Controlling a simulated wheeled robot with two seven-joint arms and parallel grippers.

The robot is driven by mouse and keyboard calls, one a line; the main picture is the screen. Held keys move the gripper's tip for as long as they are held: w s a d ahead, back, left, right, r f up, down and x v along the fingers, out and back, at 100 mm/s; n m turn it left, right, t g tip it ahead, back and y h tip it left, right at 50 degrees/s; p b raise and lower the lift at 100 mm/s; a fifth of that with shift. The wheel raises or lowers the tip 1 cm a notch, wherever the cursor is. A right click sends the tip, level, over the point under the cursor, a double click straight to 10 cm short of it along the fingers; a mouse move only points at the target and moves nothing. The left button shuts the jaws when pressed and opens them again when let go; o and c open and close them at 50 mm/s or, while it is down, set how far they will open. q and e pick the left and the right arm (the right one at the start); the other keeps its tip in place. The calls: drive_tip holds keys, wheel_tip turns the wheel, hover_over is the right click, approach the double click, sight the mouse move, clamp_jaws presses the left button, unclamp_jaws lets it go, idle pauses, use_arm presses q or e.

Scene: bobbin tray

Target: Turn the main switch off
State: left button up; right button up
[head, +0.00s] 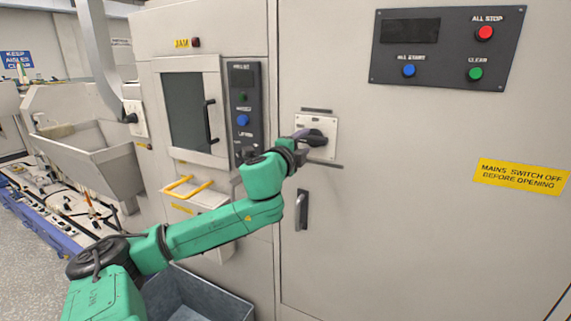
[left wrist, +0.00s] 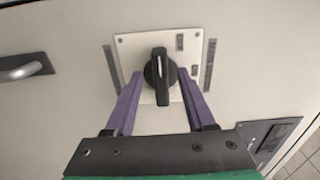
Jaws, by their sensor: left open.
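The main switch is a black rotary knob (head: 316,137) on a pale plate (head: 331,124) on the grey cabinet door. In the head view its grip lies roughly level, partly hidden by my left gripper. In the left wrist view the knob (left wrist: 160,75) sits between my two purple fingertips, its grip running up and down the picture. My left gripper (head: 321,149) is open, with a finger on either side of the knob and a visible gap to its grip. Whether the fingertips touch the plate cannot be told. My right gripper is not in view.
The cabinet door has a handle (head: 302,210) below the switch and a yellow warning label (head: 521,176) at right. A dark button panel (head: 445,52) is above right. A narrow control panel (head: 243,105) is to the left. A grey bin (head: 190,290) stands below.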

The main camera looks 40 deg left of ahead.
use_arm(q)
drive_tip(key=b+v, duration=0.9)
drive_tip(key=v, duration=0.3)
